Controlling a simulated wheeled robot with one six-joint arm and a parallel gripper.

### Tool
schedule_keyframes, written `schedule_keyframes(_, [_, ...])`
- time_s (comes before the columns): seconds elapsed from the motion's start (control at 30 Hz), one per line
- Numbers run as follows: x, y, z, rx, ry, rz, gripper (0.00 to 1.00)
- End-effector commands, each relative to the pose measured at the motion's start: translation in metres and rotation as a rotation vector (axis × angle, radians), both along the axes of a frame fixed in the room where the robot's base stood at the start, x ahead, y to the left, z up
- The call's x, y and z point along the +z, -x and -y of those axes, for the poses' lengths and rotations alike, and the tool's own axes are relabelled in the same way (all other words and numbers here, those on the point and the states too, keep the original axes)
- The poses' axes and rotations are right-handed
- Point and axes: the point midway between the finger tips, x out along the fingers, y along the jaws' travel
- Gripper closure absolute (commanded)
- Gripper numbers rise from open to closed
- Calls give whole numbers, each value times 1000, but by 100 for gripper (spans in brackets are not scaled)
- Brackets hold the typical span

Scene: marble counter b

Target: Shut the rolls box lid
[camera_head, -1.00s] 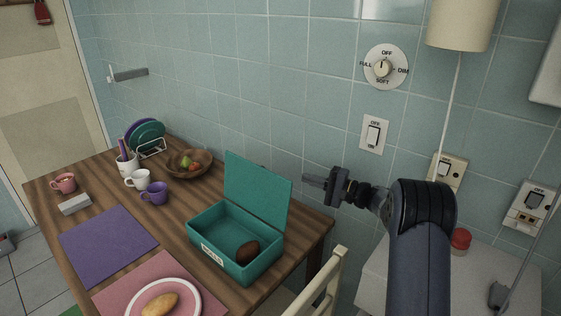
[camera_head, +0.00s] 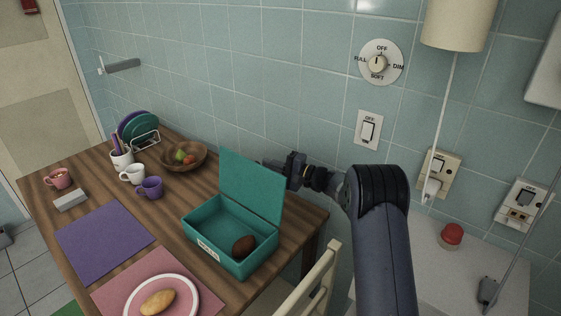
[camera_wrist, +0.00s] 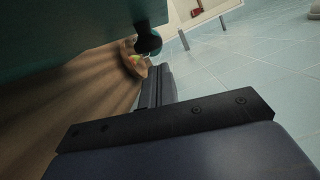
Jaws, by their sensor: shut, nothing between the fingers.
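The rolls box (camera_head: 211,252) is a teal box with a white label, standing on the wooden table. Its lid (camera_head: 251,186) stands open, roughly upright at the back edge. A brown roll (camera_head: 243,246) lies inside. My gripper (camera_head: 272,165) is shut and empty. It is behind the lid, near its upper right edge, and its tip is partly hidden by the lid; I cannot tell whether they touch. In the wrist view my gripper (camera_wrist: 153,92) points along the back of a large dark teal surface, the lid (camera_wrist: 70,30).
A fruit bowl (camera_head: 184,157), a purple mug (camera_head: 151,188), a white mug (camera_head: 132,174) and a plate rack (camera_head: 143,138) stand left of the box. A plate with a roll (camera_head: 157,302) lies in front. The tiled wall (camera_head: 310,110) is close behind my gripper.

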Motion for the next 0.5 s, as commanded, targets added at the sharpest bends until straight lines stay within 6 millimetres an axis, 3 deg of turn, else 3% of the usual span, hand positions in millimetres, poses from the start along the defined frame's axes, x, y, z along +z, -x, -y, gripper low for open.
schedule_keyframes(0.5, [1, 8, -6, -1, 0, 0, 100])
